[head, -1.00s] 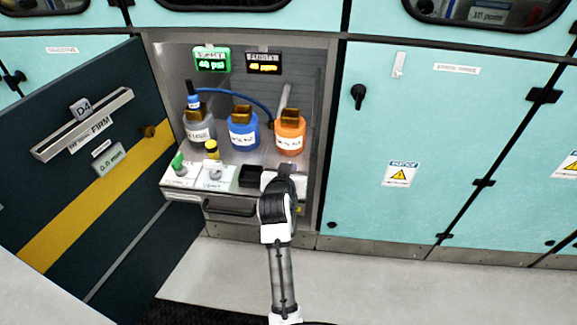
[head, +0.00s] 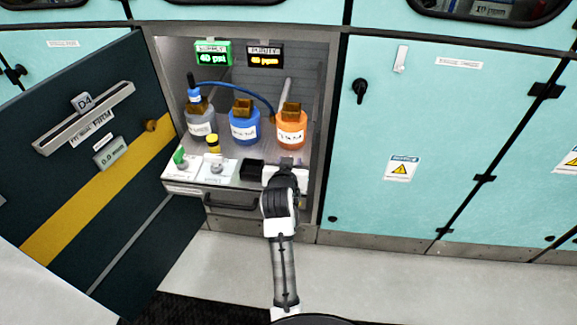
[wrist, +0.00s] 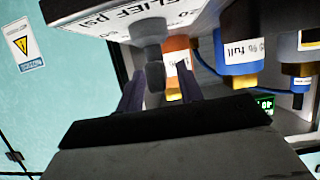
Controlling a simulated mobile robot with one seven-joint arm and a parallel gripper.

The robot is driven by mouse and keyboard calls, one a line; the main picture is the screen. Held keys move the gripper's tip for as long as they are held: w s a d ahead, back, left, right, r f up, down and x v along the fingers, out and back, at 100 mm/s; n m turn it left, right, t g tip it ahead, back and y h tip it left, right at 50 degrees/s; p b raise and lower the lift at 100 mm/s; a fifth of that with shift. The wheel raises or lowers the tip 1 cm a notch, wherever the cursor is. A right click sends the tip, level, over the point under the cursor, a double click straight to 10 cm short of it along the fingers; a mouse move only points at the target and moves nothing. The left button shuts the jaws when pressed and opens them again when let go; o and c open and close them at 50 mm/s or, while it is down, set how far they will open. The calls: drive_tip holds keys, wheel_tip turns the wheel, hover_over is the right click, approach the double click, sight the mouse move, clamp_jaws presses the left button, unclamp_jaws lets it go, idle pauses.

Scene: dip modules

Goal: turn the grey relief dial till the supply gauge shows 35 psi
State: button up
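The supply gauge (head: 213,54) is a green-lit display at the top of the open cabinet and reads 40 psi. The grey relief dial (wrist: 154,76) shows in the wrist view below a white plate marked RELIEF psi (wrist: 110,22). My gripper (wrist: 162,90) is open, with one dark finger on each side of the dial. A gap with an orange bottle behind it shows between the dial and the right finger. In the head view my arm hides the dial, and my gripper (head: 287,165) is at the right end of the cabinet shelf.
Grey, blue (head: 244,130) and orange (head: 291,130) bottles stand behind the shelf's front edge. A green knob (head: 180,157), another dial plate (head: 217,170) and a black tray (head: 252,170) lie left of my gripper. The purity gauge (head: 265,57) glows orange. The dark cabinet door (head: 60,120) stands open at left.

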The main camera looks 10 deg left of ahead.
drive_tip(key=v, duration=1.3)
drive_tip(key=shift+s+b, duration=0.35)
drive_tip(key=shift+s, duration=0.05)
drive_tip(key=shift+r, duration=0.15)
